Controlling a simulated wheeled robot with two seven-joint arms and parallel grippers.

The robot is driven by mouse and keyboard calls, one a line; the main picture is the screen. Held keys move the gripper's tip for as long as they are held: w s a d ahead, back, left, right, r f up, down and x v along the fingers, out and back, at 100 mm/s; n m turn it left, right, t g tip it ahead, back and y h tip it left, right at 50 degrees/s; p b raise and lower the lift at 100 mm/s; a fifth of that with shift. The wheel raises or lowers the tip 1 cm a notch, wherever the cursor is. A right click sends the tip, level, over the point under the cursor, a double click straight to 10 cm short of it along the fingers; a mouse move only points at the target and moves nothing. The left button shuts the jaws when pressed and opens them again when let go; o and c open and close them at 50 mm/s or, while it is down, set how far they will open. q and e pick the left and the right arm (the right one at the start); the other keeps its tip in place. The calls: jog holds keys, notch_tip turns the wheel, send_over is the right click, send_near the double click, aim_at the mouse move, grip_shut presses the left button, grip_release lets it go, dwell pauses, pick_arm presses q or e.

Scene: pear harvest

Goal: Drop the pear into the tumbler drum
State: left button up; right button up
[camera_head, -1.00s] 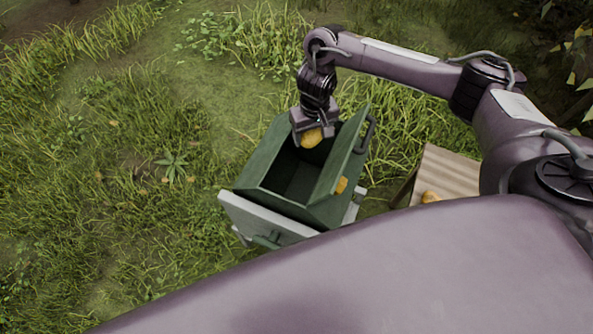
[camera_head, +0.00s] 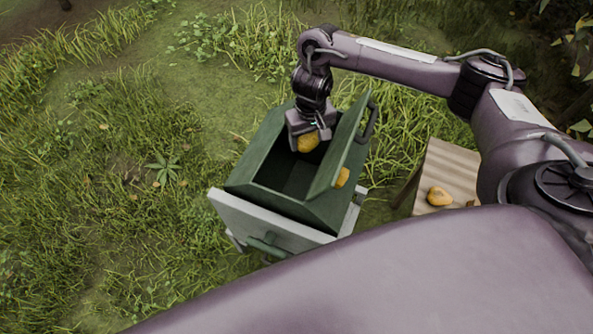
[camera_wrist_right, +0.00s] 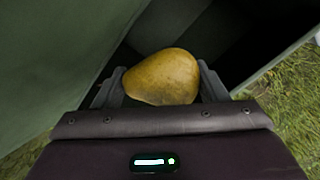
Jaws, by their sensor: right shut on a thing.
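A yellow pear (camera_head: 308,142) is held between the fingers of my right gripper (camera_head: 310,138). The pear also shows in the right wrist view (camera_wrist_right: 163,77), with a finger of the right gripper (camera_wrist_right: 160,88) on each side of it. The green tumbler drum (camera_head: 262,186) stands open at the top, below the gripper. The pear is over the far part of the opening, and the drum's dark inside shows beneath it. How far it is below the rim, if at all, I cannot tell. My left gripper is not in view.
The drum's raised green lid (camera_head: 352,150) stands to the right of the opening, with an orange-yellow patch (camera_head: 342,177) on it. A slatted wooden table (camera_head: 440,165) to the right carries another pear (camera_head: 438,196). Grass surrounds the drum.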

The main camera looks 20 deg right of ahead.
jog(key=o, duration=1.1)
jog(key=shift+r, duration=0.15)
notch_tip(320, 180, up, 8)
jog(key=p, duration=0.3)
jog(key=shift+f+p, duration=0.2)
jog(key=shift+p, duration=0.15)
